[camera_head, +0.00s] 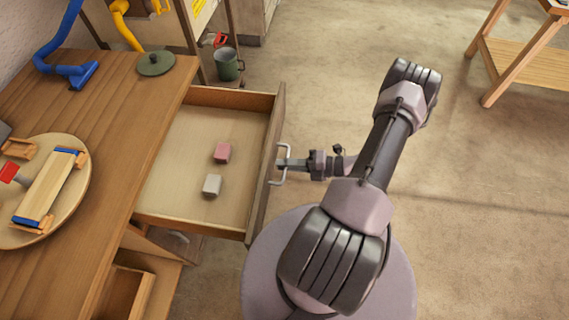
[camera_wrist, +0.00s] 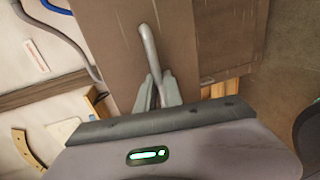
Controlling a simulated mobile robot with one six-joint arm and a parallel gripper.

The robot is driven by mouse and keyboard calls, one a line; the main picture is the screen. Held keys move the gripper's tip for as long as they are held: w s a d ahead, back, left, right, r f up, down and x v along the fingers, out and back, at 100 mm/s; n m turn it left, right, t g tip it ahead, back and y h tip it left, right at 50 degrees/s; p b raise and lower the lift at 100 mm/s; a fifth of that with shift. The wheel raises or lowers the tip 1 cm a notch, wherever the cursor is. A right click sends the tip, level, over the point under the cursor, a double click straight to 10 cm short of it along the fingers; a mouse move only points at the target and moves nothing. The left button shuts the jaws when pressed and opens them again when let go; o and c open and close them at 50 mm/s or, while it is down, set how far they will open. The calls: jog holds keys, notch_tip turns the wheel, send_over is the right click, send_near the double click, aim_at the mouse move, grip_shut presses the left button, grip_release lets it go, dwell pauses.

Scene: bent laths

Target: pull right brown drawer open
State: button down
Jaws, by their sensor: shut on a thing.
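The brown drawer (camera_head: 160,210) is pulled out from under the wooden worktop in the head view, and its inside shows. A pink block (camera_head: 222,153) and a pale grey block (camera_head: 212,185) lie on its floor. Its front has a grey bar handle (camera_head: 284,178). My gripper (camera_head: 284,164) is at this handle, its jaws shut on the bar. In the wrist view the handle (camera_wrist: 148,48) runs down between the two fingers of my gripper (camera_wrist: 153,88), against the drawer front (camera_wrist: 110,30).
A lower drawer (camera_head: 125,290) also stands out.

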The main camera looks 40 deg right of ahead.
jog(key=c, duration=1.5)
grip_release()
jog(key=p+v, duration=0.3)
jog(key=v, duration=1.4)
jog(key=shift+s, duration=0.2)
jog(key=shift+d+r, duration=0.1)
jog(key=shift+d, duration=0.05)
